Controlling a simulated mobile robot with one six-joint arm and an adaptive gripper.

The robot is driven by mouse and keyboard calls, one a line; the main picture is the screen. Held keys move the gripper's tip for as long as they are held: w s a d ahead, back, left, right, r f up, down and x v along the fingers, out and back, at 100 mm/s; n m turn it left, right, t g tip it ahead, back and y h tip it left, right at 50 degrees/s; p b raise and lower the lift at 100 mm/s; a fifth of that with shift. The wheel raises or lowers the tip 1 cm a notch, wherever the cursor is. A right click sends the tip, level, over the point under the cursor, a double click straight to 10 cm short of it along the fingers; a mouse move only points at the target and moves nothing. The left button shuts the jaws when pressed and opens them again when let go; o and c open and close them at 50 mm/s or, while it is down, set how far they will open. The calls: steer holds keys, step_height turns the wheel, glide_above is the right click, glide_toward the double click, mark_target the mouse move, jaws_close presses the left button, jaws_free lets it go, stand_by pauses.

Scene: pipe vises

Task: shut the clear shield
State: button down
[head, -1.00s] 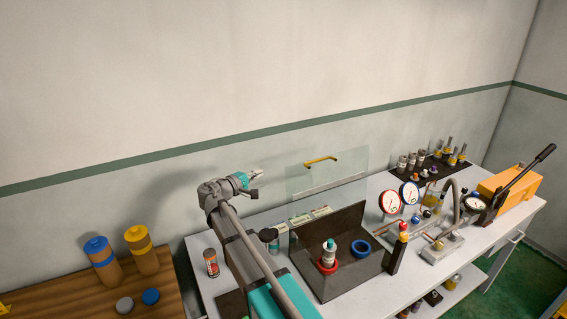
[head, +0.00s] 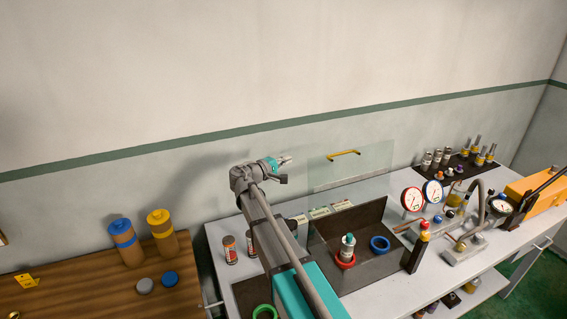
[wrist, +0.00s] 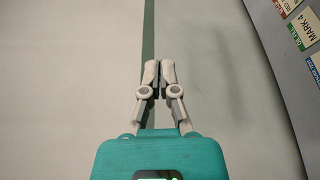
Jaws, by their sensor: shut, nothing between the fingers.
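The clear shield (head: 372,160) stands raised and open above the back of a dark-based box (head: 378,268). Its yellow handle (head: 344,153) is on the upper edge. My gripper (head: 288,159) is in the air left of the shield, at about the height of the handle and apart from it. In the wrist view, the fingers of my gripper (wrist: 160,70) are together with nothing between them, in front of the wall. The shield and handle do not show in the wrist view.
Gauges (head: 412,199) and pipework stand right of the box. A wooden table (head: 90,285) is at far left.

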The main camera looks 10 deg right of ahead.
steer(key=d, duration=0.6)
steer(key=shift+s+d, duration=0.2)
steer(key=shift+d, duration=0.15)
steer(key=shift+s+d+r, duration=0.1)
steer(key=shift+r, duration=0.05)
stand_by(0.3)
